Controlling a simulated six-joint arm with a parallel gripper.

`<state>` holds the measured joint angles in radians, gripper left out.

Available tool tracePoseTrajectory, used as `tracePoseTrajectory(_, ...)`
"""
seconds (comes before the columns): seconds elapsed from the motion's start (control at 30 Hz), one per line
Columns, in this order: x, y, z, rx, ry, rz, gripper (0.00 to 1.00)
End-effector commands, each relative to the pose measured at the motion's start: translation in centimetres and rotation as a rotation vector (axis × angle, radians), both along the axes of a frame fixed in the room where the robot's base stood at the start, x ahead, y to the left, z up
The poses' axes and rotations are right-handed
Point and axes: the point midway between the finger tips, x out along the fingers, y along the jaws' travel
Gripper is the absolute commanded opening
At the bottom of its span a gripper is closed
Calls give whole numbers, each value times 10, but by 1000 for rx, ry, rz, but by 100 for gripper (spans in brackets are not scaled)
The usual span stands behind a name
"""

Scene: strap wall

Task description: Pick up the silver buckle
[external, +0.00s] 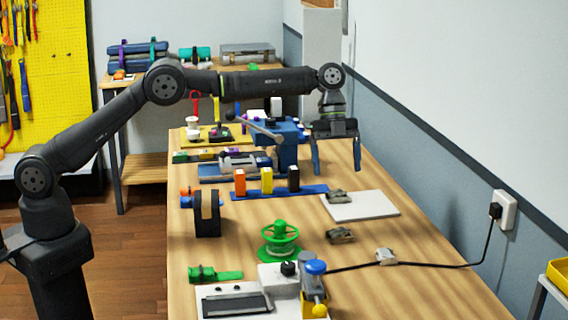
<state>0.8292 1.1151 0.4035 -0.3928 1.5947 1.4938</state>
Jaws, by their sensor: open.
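My gripper (336,158) hangs over the far right part of the bench with its two blue fingers spread and nothing between them. The silver buckle (386,256) appears to be the small pale metallic piece on the right side of the bench, by the black cable. It lies nearer the camera than my gripper and to its right. I cannot tell whether it touches the cable. A dark olive-grey buckle-like piece (340,236) lies to its left, and a similar one (338,196) rests at the left edge of a white plate (368,207).
A black cable (440,264) runs across the bench to a wall socket (506,208). A green spool (280,240), a blue rail with coloured blocks (267,181) and a blue vise (288,140) stand to the left. The bench's right side is mostly clear.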

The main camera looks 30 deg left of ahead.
Motion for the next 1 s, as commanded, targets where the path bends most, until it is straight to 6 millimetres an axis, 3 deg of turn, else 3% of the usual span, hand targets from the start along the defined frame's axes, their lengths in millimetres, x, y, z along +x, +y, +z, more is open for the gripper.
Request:
tracePoseTrajectory(0.4, -24, -24, -82, 3, 1, 1, 85)
tracePoseTrajectory(0.77, -30, -30, -106, 2, 1, 2, 85)
tracePoseTrajectory(1.0, -38, -37, -140, 3, 2, 3, 85)
